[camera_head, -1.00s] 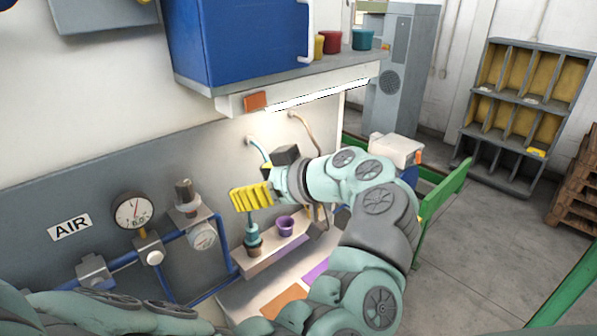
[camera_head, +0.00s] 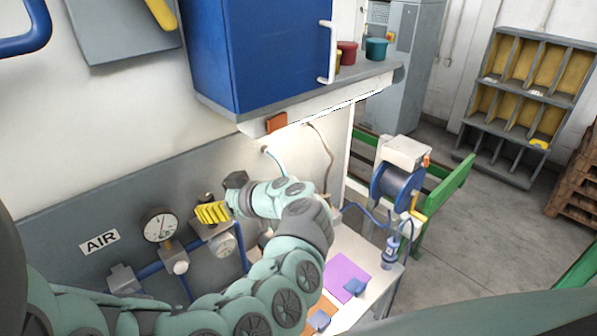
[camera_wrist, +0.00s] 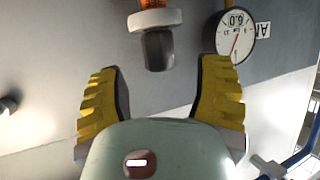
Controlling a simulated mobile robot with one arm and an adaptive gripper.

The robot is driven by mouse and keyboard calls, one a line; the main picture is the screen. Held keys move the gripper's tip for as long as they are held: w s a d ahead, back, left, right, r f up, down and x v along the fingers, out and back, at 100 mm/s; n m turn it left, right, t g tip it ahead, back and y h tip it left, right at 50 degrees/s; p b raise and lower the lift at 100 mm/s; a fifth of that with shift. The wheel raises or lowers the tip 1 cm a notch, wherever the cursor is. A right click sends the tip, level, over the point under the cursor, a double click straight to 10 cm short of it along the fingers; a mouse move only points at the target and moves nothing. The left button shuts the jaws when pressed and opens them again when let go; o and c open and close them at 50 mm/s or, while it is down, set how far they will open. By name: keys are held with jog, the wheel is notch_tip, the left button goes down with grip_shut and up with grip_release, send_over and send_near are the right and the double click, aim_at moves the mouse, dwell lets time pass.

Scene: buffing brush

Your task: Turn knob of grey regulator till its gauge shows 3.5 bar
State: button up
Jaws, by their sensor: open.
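The grey regulator (camera_head: 207,232) is on the blue pipe of the wall panel, with a small round gauge (camera_head: 223,245) on it; its needle is too small to read. My gripper (camera_head: 213,212) is at its top and hides its knob in the head view. In the wrist view the open yellow fingers (camera_wrist: 161,68) stand either side of a grey knob (camera_wrist: 157,50) with a pale collar and orange part, with clear gaps. A larger white gauge (camera_head: 160,227), left of the regulator, shows upside down in the wrist view (camera_wrist: 236,38), marked 6.0 with a red needle.
An AIR sign (camera_head: 99,242) is left of the gauges. A white knob (camera_head: 180,268) sits below the larger gauge. A blue cabinet (camera_head: 255,50) hangs above my arm. A bench with a purple mat (camera_head: 345,277) and a blue hose reel (camera_head: 397,188) are to the right.

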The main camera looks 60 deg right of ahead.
aim_at(212, 200)
jog(key=p+x, duration=0.1)
jog(key=x, duration=0.1)
jog(key=shift+w, duration=0.45)
jog(key=shift+w+a+f, duration=0.15)
jog(key=shift+w+f, duration=0.15)
jog(key=shift+w, duration=0.1)
jog(key=shift+c, duration=0.2)
grip_shut()
